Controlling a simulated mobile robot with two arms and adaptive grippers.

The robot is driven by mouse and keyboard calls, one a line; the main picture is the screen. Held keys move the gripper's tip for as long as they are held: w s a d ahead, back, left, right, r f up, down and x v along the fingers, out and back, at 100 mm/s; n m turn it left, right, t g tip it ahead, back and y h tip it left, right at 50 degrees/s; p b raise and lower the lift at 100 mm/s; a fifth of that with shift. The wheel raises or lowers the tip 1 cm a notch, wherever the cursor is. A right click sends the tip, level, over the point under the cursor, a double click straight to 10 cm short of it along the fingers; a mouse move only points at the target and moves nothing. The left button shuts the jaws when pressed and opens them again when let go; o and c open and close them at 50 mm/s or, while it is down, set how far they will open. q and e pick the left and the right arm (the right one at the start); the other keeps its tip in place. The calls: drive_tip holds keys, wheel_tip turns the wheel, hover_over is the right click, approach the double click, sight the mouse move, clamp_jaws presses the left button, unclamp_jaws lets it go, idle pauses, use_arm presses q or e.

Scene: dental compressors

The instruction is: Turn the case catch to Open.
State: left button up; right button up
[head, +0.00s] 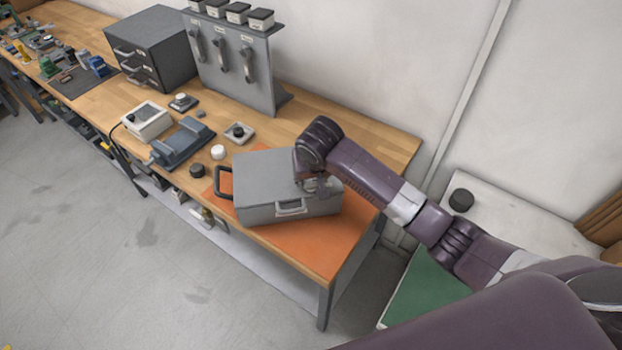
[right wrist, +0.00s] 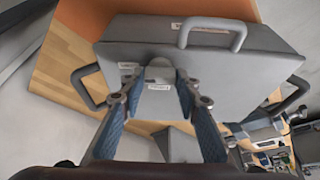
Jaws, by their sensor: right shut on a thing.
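The grey case (head: 262,180) lies flat on an orange mat at the near right end of the workbench. Its top also fills much of the right wrist view (right wrist: 235,75), with a grey handle on one edge and dark handles at the sides. My right gripper (head: 312,184) points down at the right part of the case. In the right wrist view its two blue-padded fingers (right wrist: 158,90) close on the small catch (right wrist: 160,70), beside a small pale label. The fingers partly hide the catch, and its setting cannot be read. My left gripper is not in view.
The orange mat (head: 330,243) has clear room in front of the case. A white puck (head: 217,152), a dark puck (head: 197,170) and a blue-grey device (head: 183,143) stand left of it. A grey tool panel (head: 235,70) and drawer cabinet (head: 150,48) stand behind.

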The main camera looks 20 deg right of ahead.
idle(0.4)
drive_tip(key=o, duration=1.2)
drive_tip(key=shift+c, duration=0.2)
drive_tip(key=shift+r, duration=0.15)
drive_tip(key=v, duration=1.1)
drive_tip(key=shift+r, duration=0.35)
drive_tip(key=shift+s, duration=0.1)
